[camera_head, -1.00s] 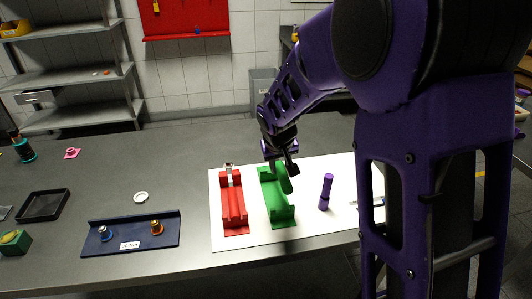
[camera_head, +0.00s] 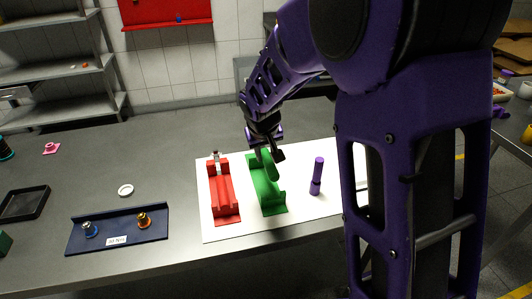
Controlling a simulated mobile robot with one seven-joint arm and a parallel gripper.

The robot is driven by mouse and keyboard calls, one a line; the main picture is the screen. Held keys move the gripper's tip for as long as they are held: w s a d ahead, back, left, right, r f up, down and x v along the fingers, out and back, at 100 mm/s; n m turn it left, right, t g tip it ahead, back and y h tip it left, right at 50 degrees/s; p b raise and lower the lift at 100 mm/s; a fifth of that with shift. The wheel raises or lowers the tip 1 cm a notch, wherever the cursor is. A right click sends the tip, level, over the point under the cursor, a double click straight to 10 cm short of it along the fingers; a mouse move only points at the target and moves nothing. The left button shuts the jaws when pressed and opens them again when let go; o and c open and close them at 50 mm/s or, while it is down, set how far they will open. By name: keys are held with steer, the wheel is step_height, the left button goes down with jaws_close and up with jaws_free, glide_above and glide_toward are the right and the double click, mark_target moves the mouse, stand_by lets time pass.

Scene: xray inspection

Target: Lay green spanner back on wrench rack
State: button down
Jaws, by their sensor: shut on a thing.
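The green wrench rack (camera_head: 273,208) stands on the white mat, right of a similar red rack (camera_head: 224,198). My gripper (camera_head: 267,154) is over the far half of the green rack, pointing down. It is shut on a green piece (camera_head: 270,168), which looks like the green spanner's handle. The piece is tilted and overlaps the rack in the picture. I cannot tell whether it touches the rack. The rest of the spanner is hidden or blends with the green rack.
A purple upright handle (camera_head: 317,177) stands right of the green rack on the white mat (camera_head: 300,208). My own arm hides the mat's right side. A dark blue holder (camera_head: 118,231) with two knobs, a white ring (camera_head: 126,190) and a black tray (camera_head: 22,205) lie left. The grey table between is clear.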

steer(key=shift+f+b, duration=2.7)
steer(key=shift+f, duration=0.8)
steer(key=c, duration=0.5)
jaws_free()
steer(key=p+v, duration=0.7)
steer(key=v, duration=1)
steer(key=shift+r+p, duration=0.2)
steer(key=shift+p, duration=0.2)
